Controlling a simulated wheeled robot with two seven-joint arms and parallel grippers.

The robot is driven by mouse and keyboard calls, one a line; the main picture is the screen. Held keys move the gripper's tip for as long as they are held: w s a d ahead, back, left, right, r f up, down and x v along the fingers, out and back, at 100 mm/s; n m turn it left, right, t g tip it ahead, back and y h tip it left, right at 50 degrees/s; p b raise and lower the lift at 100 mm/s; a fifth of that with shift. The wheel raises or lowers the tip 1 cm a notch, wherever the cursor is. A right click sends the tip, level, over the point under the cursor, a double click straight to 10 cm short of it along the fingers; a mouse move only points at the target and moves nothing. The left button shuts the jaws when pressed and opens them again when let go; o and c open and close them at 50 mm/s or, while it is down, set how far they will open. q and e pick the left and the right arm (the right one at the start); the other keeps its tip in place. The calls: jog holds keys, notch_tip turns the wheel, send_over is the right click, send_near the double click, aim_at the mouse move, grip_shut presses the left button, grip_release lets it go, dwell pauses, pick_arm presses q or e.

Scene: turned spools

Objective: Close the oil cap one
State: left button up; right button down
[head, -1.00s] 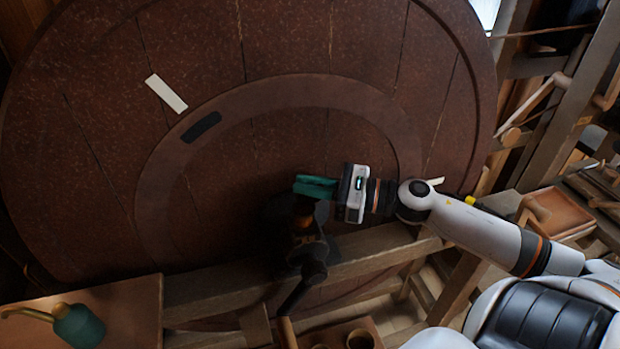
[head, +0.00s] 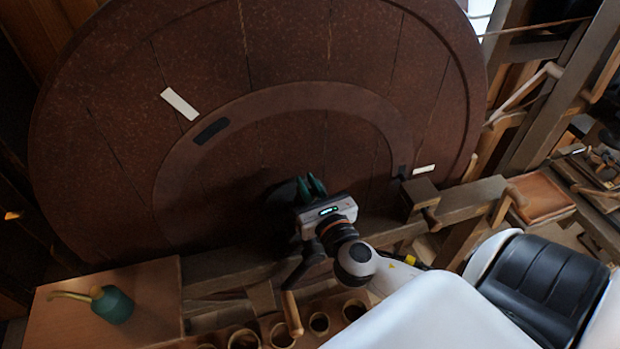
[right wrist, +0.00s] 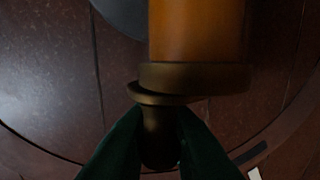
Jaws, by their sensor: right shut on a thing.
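My right gripper (head: 311,184) is in front of the lower middle of the big wheel in the head view, its green fingers pointing up and away. In the right wrist view its fingers (right wrist: 160,138) are shut on the narrow stem of a brass oil cap (right wrist: 162,95). The cap's flange lies against the brass collar (right wrist: 205,78) of an amber oil cup (right wrist: 197,30). The flange looks slightly tilted and off to the left of the collar; I cannot tell whether it is seated. My gripper hides the cup in the head view. My left gripper is out of view.
The large brown wheel (head: 240,60) stands close behind the gripper. A green oil can (head: 113,306) sits on a wooden bench (head: 60,318) at left. A wooden beam (head: 465,200) and a tray (head: 542,197) are at right. Several round cups (head: 319,323) are below.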

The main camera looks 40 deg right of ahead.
jog(key=shift+a+m+g+h, duration=0.2)
jog(key=shift+m+g+h, duration=0.5)
jog(key=shift+m+h, duration=0.65)
jog(key=shift+a+m+g+h, duration=0.2)
jog(key=shift+m+g+h, duration=0.6)
jog(key=shift+h, duration=1.05)
jog(key=c, duration=1.4)
grip_release()
jog(key=b+v, duration=0.4)
jog(key=v, duration=0.8)
jog(key=shift+f, duration=0.1)
